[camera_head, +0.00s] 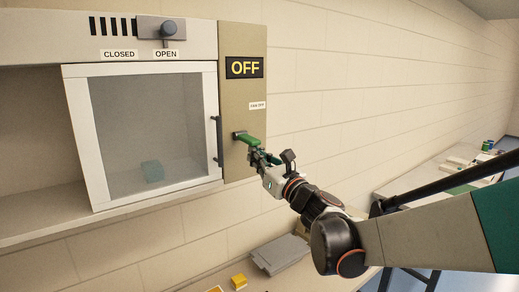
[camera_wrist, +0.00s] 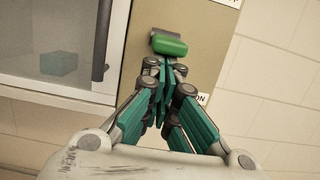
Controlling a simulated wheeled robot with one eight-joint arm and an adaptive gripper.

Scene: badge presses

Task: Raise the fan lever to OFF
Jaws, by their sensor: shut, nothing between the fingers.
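The fan lever (camera_head: 249,139) has a green handle on a tan panel (camera_head: 240,100), to the right of the cabinet door. The handle sticks out from the panel. A black sign with yellow letters (camera_head: 244,67) above it reads OFF, and a small label (camera_head: 257,105) sits between them. My gripper (camera_head: 256,155) is shut and empty, right at the lever's underside in the head view. In the wrist view the lever (camera_wrist: 170,44) is just beyond my closed fingertips (camera_wrist: 168,68). I cannot tell whether they touch it.
A white-framed cabinet door (camera_head: 145,135) with a dark handle (camera_head: 217,141) is left of the panel; a teal block (camera_head: 153,171) shows behind its glass. A slider (camera_head: 160,29) above has CLOSED and OPEN labels. A grey object (camera_head: 280,254) and yellow block (camera_head: 239,281) lie below.

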